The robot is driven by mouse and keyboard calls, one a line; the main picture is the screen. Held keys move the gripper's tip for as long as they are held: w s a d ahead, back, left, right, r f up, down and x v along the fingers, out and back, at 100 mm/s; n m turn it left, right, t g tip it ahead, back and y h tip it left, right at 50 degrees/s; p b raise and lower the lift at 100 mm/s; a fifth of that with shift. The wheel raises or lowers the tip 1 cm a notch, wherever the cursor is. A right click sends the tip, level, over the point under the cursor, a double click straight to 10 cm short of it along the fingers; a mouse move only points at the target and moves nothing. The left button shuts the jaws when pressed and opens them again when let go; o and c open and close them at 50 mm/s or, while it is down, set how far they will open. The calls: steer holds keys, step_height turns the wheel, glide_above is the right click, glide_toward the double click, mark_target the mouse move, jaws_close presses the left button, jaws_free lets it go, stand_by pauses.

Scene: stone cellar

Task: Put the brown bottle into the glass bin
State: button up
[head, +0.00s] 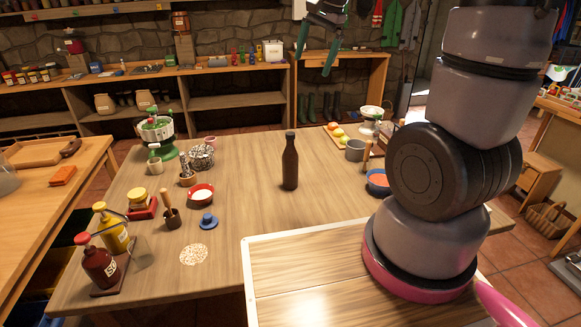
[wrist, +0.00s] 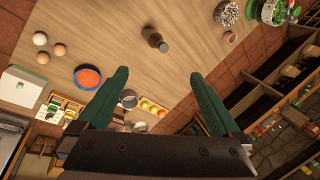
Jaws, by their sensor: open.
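The brown bottle (head: 290,165) stands upright near the middle of the wooden table (head: 250,215). In the wrist view the bottle (wrist: 156,41) is seen from above, beyond the fingertips. My gripper (head: 312,67) is raised high above the far side of the table, with its green fingers apart and nothing between them. The open fingers also show in the wrist view (wrist: 158,78). Bins, one of them blue (head: 42,292), partly show in the gap between the two tables at the lower left. I cannot tell which is the glass bin.
A blue-rimmed bowl (head: 377,183) and a grey pot (head: 355,150) stand to the right. The table around the brown bottle is clear.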

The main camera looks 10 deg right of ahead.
steer(key=w+a+f+m+g+h, duration=0.1)
steer(key=w+f+m, duration=0.1)
steer(key=w+f, duration=0.3)
steer(key=w+a+f+m+g, duration=0.1)
steer(key=w+f, duration=0.2)
steer(key=f, duration=0.5)
steer(key=m+g+h, duration=0.1)
steer(key=m, duration=0.1)
glide_above(291, 151)
steer(key=w, duration=0.2)
steer(key=f, duration=0.9)
steer(key=shift+d, duration=0.2)
step_height(291, 151, down, 6)
steer(key=shift+r, duration=0.2)
step_height(291, 151, down, 6)
steer(key=shift+r, duration=0.15)
jaws_close()
